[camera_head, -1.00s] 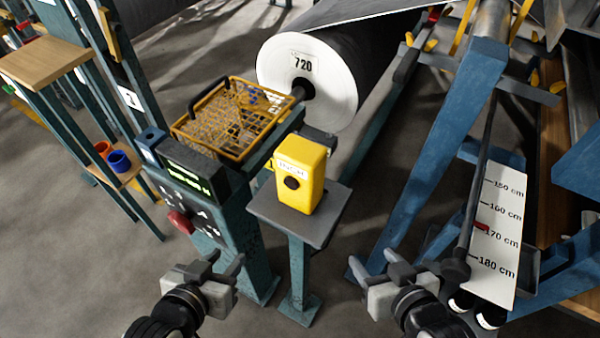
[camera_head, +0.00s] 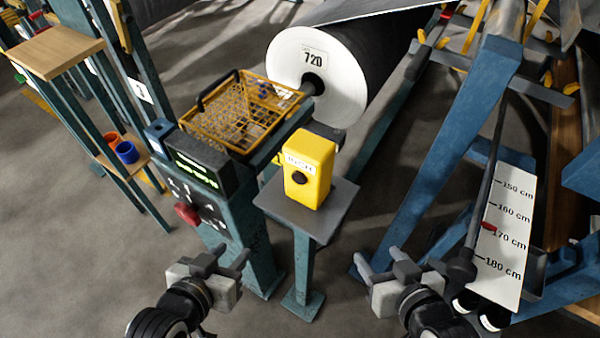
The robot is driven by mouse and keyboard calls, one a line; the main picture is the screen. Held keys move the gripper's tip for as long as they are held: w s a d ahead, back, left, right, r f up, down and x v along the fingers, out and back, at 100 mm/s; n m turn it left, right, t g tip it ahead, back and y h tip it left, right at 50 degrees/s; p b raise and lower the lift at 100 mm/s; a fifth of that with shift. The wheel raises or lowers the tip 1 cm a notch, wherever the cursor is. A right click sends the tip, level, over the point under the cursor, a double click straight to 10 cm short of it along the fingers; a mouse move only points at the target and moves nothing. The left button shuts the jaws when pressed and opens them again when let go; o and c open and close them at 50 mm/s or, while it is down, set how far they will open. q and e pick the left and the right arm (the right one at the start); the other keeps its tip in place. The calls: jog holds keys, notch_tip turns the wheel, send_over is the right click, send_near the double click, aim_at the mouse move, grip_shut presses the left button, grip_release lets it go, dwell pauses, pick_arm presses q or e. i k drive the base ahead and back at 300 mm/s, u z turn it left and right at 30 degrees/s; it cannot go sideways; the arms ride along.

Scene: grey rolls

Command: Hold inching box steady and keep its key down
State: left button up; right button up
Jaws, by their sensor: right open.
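The yellow inching box (camera_head: 308,172) stands upright on a small grey pedestal plate (camera_head: 338,203). Its front has a label reading "INCH" and a round black key (camera_head: 299,178); I cannot tell whether the key is down. My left gripper (camera_head: 226,262) is low in the view, below and left of the box, with its fingers apart and nothing between them. My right gripper (camera_head: 380,264) is below and right of the box, open and empty. Neither gripper touches the box.
A control console (camera_head: 205,195) with a red knob (camera_head: 187,213) stands left of the pedestal. Behind are a yellow wire basket (camera_head: 215,140) and a large roll (camera_head: 292,68) marked 720. A blue frame (camera_head: 455,150) and a centimetre scale (camera_head: 508,240) stand to the right.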

aim_at(299, 178)
jog(key=k, duration=0.5)
jog(key=z, duration=2.7)
jog(key=k, duration=1.2)
jog(key=u, duration=1.65)
jog(key=i, duration=0.5)
jog(key=u, duration=0.05)
